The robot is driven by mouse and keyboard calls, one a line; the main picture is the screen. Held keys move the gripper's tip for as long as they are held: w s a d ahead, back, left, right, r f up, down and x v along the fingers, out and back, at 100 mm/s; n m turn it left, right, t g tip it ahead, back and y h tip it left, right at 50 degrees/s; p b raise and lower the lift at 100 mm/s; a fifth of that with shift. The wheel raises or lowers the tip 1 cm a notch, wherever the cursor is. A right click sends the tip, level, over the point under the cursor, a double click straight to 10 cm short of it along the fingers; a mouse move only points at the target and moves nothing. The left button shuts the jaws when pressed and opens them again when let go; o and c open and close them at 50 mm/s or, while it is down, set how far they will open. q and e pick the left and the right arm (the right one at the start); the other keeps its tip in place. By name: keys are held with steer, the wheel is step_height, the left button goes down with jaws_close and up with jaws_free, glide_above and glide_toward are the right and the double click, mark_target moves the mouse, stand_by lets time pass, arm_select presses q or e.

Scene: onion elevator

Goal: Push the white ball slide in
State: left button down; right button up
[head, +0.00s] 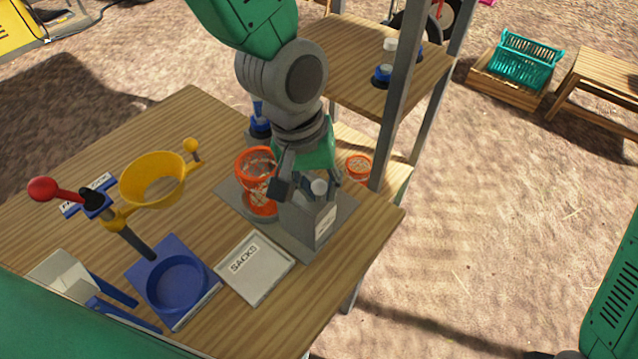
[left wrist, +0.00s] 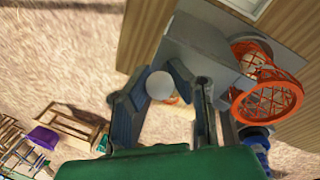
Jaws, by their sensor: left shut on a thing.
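The white ball (head: 319,187) is the knob of the slide on a grey box-shaped stand (head: 310,222) near the table's right edge. My left gripper (head: 298,187) reaches down from above, right at the ball. In the left wrist view the white ball (left wrist: 160,85) sits between the two dark fingers of my left gripper (left wrist: 162,82), which is shut on it. The slide's shaft is mostly hidden by the gripper and the stand. My right gripper is not in view.
An orange net basket (head: 257,180) stands just left of the stand. A SACKS tray (head: 253,270), a blue dish holder (head: 177,282) and a yellow ring (head: 153,180) are on the wooden table. A shelf post (head: 398,95) rises close behind the gripper.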

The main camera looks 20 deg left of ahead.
mark_target(301, 174)
arm_select(q)
steer(key=shift+w+d+r, duration=0.1)
steer(key=shift+w+r, duration=0.1)
steer(key=shift+w+a+p, duration=0.25)
steer(key=shift+a+p, duration=0.1)
steer(key=shift+p, duration=0.05)
steer(key=shift+w+a+p, duration=0.15)
steer(key=shift+w+a, duration=0.1)
steer(key=shift+a, duration=0.55)
steer(key=shift+w+a+p, duration=0.15)
steer(key=shift+w+a, duration=0.1)
steer(key=shift+a, duration=0.55)
steer(key=shift+d, duration=0.4)
steer(key=shift+a+r+p, duration=0.15)
steer(key=shift+p, duration=0.2)
steer(key=shift+w+a, duration=0.1)
steer(key=shift+a, duration=0.1)
steer(key=c, duration=1.4)
jaws_free()
steer(key=shift+f, duration=0.2)
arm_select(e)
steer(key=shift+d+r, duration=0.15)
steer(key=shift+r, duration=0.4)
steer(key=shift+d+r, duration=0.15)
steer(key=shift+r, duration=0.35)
arm_select(q)
steer(key=shift+s, duration=0.25)
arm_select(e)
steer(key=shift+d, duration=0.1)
